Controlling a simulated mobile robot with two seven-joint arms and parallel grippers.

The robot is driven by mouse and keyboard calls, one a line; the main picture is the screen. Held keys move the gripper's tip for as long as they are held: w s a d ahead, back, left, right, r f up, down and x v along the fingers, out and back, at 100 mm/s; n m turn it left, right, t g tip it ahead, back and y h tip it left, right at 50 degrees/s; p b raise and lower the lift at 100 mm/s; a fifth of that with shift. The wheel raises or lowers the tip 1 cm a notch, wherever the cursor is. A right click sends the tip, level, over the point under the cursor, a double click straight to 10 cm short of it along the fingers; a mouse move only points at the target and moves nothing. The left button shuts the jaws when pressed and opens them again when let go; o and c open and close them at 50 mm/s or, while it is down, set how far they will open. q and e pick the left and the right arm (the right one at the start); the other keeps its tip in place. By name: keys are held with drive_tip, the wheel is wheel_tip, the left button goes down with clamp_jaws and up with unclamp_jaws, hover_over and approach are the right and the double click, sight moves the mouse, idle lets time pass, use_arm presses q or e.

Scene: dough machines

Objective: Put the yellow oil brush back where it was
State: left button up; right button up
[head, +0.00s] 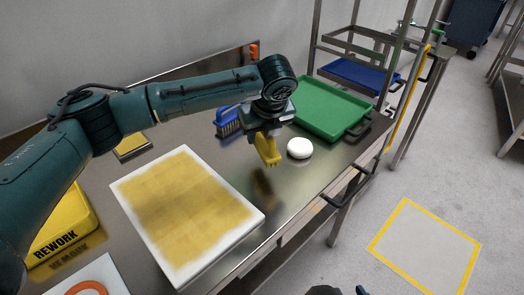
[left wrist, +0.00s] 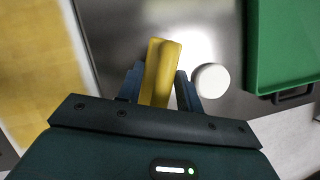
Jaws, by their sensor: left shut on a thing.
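The yellow oil brush (head: 268,152) is in my left gripper (head: 266,135), above the steel table and just left of a round white dough piece. Its bristle end points down. In the left wrist view the brush (left wrist: 163,62) stands between the two fingers of the left gripper (left wrist: 158,88), which is shut on it. A blue brush (head: 229,121) is on the table behind and left of the gripper. My right gripper does not show.
A white board with a yellow surface (head: 118,186) lies on the steel table. The white dough piece (head: 300,148) and a green tray (head: 330,108) are at right. A yellow bin marked REWORK (head: 62,225) is at left. A blue tray (head: 358,76) sits on a rack behind.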

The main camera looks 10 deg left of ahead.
sight(262, 148)
use_arm(q)
drive_tip(key=shift+f, duration=2.4)
drive_tip(key=o, duration=1)
drive_tip(key=shift+f, duration=0.15)
drive_tip(key=shift+c, duration=0.2)
drive_tip(key=v, duration=1.2)
